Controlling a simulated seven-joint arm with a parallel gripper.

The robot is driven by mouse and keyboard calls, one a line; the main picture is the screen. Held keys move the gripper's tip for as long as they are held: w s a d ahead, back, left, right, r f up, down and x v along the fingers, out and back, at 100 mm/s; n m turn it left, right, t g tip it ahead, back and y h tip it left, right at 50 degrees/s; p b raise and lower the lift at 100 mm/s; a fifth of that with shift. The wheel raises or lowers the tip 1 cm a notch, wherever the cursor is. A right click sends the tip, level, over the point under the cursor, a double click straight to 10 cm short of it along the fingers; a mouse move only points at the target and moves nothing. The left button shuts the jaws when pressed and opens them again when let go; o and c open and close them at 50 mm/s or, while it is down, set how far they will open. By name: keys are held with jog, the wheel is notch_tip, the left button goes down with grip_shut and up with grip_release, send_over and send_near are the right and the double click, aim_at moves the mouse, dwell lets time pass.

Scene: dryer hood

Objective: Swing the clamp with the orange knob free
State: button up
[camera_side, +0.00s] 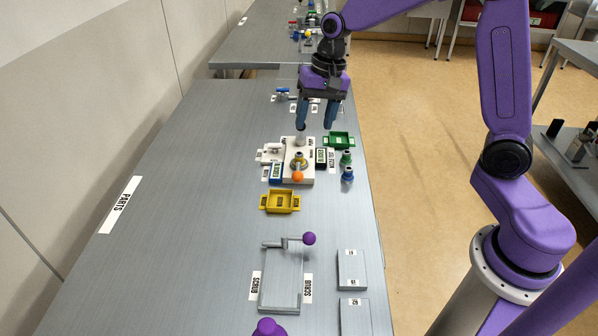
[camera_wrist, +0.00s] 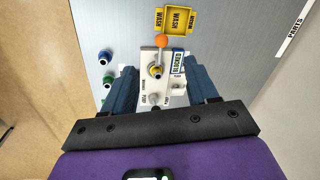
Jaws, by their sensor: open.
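The clamp with the orange knob (camera_side: 297,176) sits on a white fixture block (camera_side: 306,174) on the bench. In the wrist view its orange knob (camera_wrist: 162,41) lies at the end of a short arm, beyond a round yellow-ringed part (camera_wrist: 156,71) on the block. A grey post (camera_side: 301,131) rises from the block's far end, on the side nearer my gripper. My gripper (camera_side: 317,120) is open and empty, pointing down above the far end of the block, apart from the knob. In the wrist view its two blue fingers stand on either side of the block.
A yellow tray (camera_side: 281,209) lies just beyond the knob. A green tray (camera_side: 339,147) and green and blue fittings (camera_side: 347,174) stand to the right. A scrub plate (camera_side: 281,285) with a purple-knobbed clamp (camera_side: 309,239) is nearer the side camera. The left bench is clear.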

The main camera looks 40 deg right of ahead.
jog(key=w+d+m, duration=0.1)
jog(key=w, duration=0.1)
send_near(299, 173)
jog(key=f, duration=0.3)
jog(key=a+f, duration=0.1)
jog(key=f, duration=0.2)
jog(key=w+f, duration=0.1)
jog(key=f, duration=0.2)
jog(key=shift+a+f, duration=0.25)
jog(key=shift+a, duration=0.05)
grip_shut()
